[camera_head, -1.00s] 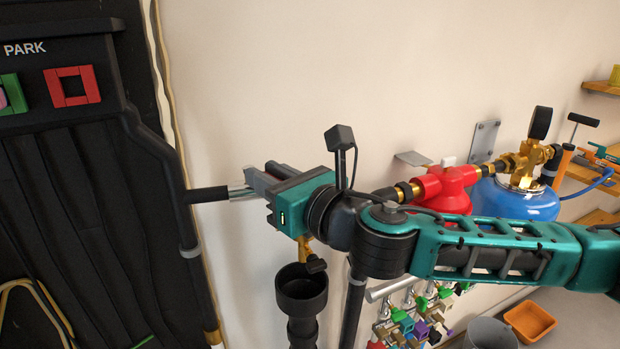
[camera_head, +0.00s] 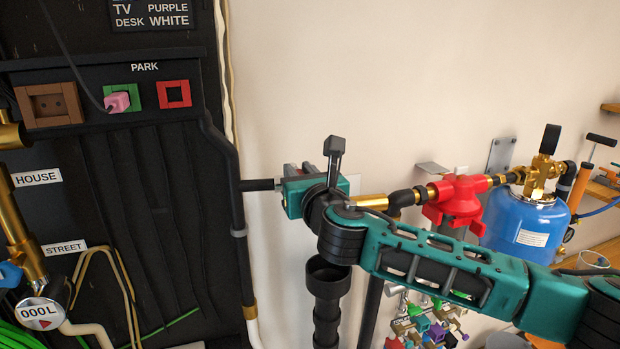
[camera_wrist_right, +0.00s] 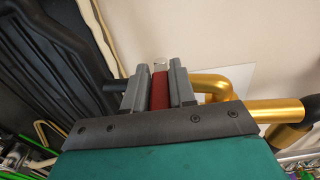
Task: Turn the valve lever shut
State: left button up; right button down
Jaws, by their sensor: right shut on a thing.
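In the right wrist view, the red valve lever (camera_wrist_right: 160,92) stands between the two grey fingers of my right gripper (camera_wrist_right: 158,78), which is shut on it. A pale metal end shows just beyond the lever. A black pipe (camera_wrist_right: 114,87) lies left of the fingers and a bent brass pipe (camera_wrist_right: 215,83) right of them. In the head view, my right gripper (camera_head: 290,184) is at the end of the black pipe (camera_head: 258,185), close to the wall; its own body hides the lever and most of the fingers. My left gripper is not in view.
A red fitting (camera_head: 458,200) and a blue tank (camera_head: 525,222) with brass parts stand right, behind my right arm. A black panel (camera_head: 150,200) with sockets, labels and a meter (camera_head: 40,314) fills the left. The wall above my gripper is bare.

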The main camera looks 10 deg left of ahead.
jog(key=shift+r, duration=0.1)
dwell(0.4)
jog(key=c, duration=1)
grip_release()
jog(key=shift+a, duration=0.1)
jog(key=v, duration=1.3)
